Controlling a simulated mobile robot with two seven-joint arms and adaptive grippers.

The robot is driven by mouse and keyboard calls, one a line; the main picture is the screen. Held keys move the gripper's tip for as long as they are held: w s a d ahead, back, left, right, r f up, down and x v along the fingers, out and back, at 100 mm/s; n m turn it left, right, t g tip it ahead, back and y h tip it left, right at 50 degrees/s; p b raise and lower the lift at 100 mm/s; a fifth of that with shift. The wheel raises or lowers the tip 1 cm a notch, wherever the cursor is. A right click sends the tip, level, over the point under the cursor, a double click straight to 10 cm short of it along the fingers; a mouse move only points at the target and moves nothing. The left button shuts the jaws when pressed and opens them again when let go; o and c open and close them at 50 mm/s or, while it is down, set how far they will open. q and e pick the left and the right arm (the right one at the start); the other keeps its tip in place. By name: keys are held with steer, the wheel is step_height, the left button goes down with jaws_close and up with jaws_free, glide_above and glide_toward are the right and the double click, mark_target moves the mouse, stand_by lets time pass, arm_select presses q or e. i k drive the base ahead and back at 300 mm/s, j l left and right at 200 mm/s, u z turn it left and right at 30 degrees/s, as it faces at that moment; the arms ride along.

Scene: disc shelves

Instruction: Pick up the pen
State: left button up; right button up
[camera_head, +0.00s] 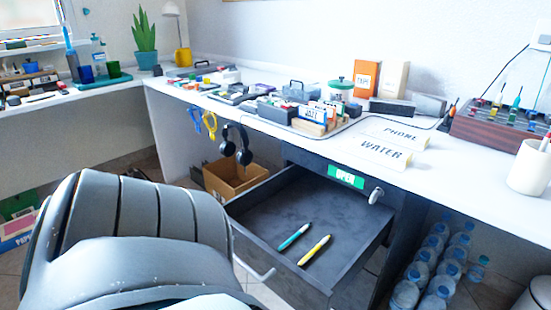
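A yellow pen (314,250) and a teal pen (294,236) lie apart in the open dark grey drawer (265,216) under the desk. Both are on the drawer's bare floor, slanting up to the right in the picture. A white cup (528,168) at the right end of the desk holds another pen-like item (544,141). Neither of my grippers shows. A large grey ribbed part, seemingly one of my arm links, fills the lower left and hides the floor there.
The white desk (450,165) holds many small items and label blocks. The drawer front, with a metal handle (255,270), juts into the room. Headphones (236,143) hang above a cardboard box (228,181). Water bottles (430,262) stand below right.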

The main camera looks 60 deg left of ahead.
mark_target(288, 243)
steer(key=j+u, duration=0.35)
steer(key=j, duration=0.6)
steer(key=j+u, duration=0.35)
steer(key=j, duration=0.55)
